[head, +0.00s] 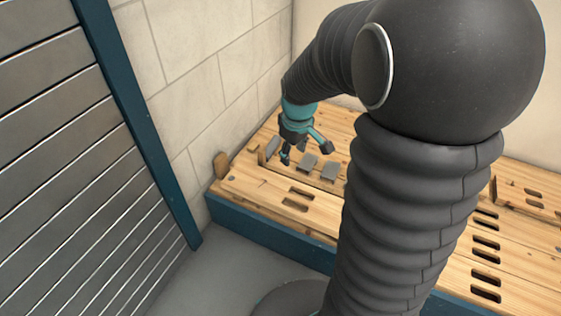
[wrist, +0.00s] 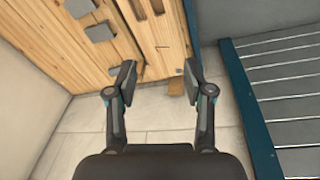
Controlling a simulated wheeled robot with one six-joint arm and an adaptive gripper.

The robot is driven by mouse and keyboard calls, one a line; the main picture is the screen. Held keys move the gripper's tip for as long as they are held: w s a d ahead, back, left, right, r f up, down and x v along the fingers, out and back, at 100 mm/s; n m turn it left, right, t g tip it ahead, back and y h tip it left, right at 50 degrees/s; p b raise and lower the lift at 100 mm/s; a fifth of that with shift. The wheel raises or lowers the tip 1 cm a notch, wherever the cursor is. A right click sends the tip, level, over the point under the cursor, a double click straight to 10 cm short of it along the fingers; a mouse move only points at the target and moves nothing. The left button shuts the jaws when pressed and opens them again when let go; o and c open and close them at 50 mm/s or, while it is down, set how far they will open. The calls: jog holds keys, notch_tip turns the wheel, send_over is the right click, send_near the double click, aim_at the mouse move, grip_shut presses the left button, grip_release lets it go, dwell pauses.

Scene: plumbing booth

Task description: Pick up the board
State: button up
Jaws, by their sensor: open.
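What looks like the board (head: 325,182) is a long light wooden piece with several grey pads, lying on the bench top by the back wall. My arm hides its right part in the head view. In the wrist view the board (wrist: 85,55) runs up the left side, its end near my left finger. My gripper (head: 306,152) is open and empty, fingers pointing down over the left end of the board. In the wrist view the gripper (wrist: 160,76) has its fingers wide apart, with wood and pale wall between them. I cannot tell whether a finger touches the board.
The wooden bench (head: 250,188) has slots and a blue front edge. A small wooden block (head: 221,164) stands at its left end; it also shows in the wrist view (wrist: 175,86). A slotted wooden piece (head: 525,200) is at the right. A grey slatted shutter (head: 70,150) stands left.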

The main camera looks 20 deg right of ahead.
aim_at(298, 199)
jog(key=w+d+f+n, duration=0.1)
jog(key=w+f, duration=0.1)
jog(key=f, duration=0.8)
jog(key=w+d+f+n+g, duration=0.1)
jog(key=w+d+f, duration=0.1)
jog(key=f, duration=0.8)
jog(key=w+d+f+n+g, duration=0.1)
jog(key=w+d+f, duration=0.1)
jog(key=f, duration=0.8)
jog(key=shift+d+f, duration=0.1)
jog(key=shift+f, duration=0.15)
grip_shut()
